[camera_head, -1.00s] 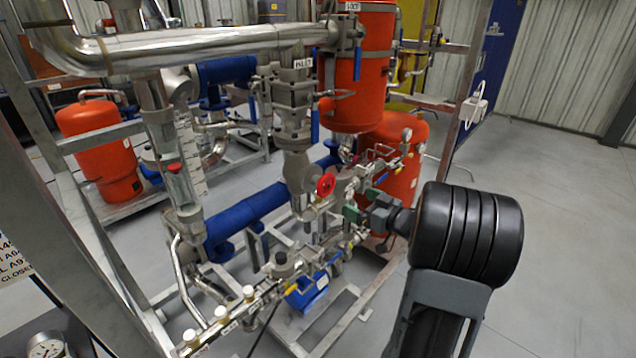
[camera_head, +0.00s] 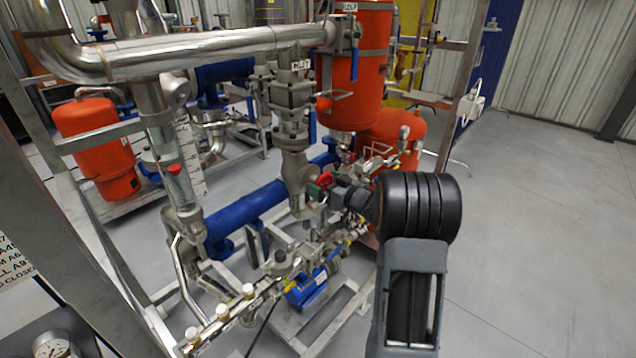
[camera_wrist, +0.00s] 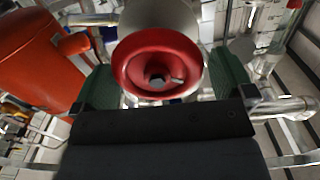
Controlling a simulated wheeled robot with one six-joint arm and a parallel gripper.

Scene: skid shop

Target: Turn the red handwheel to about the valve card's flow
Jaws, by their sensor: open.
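The red handwheel (camera_head: 326,179) sits on the pipework at mid-skid, partly hidden behind my gripper in the head view. In the wrist view the handwheel (camera_wrist: 133,62) faces me as a round red rim with a dark hub. My gripper (camera_wrist: 163,84) is open, with one green finger on each side of the wheel. The head view shows my gripper (camera_head: 319,190) at the wheel; I cannot tell whether the fingers touch the rim. A glass flow tube (camera_head: 180,180) with a red float and a scale stands at the left. No valve card can be identified for certain.
Orange vessels (camera_head: 355,70) and a blue pipe (camera_head: 255,205) crowd the skid. The grey floor (camera_head: 540,220) at the right is clear.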

